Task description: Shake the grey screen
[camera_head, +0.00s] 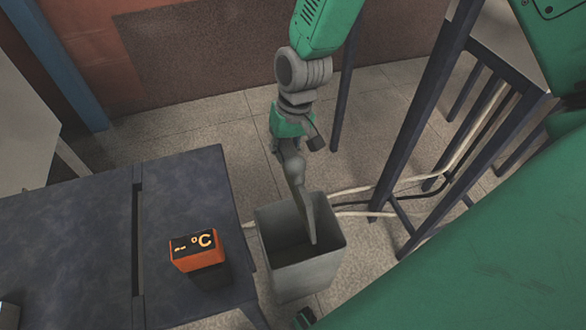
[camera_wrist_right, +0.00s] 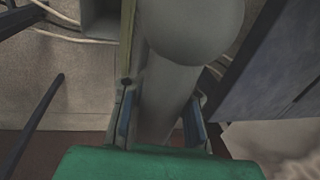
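The grey screen (camera_head: 304,205) hangs edge-on below my right gripper (camera_head: 288,147), with its lower part down inside the mouth of a grey bin. In the right wrist view, the screen (camera_wrist_right: 192,25) shows a rounded grey part and a wide shaft. The two blue-padded fingers of my right gripper (camera_wrist_right: 160,118) stand on either side of that shaft and appear closed on it. The head view shows the fingers too small to make out their contact. My left gripper is in neither view.
The open grey bin (camera_head: 322,268) stands on the tiled floor beside a dark table (camera_head: 70,225). An orange temperature display (camera_head: 197,251) sits on the table near the bin. Dark frame legs (camera_head: 425,110) and pale cables (camera_head: 365,189) lie to the right.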

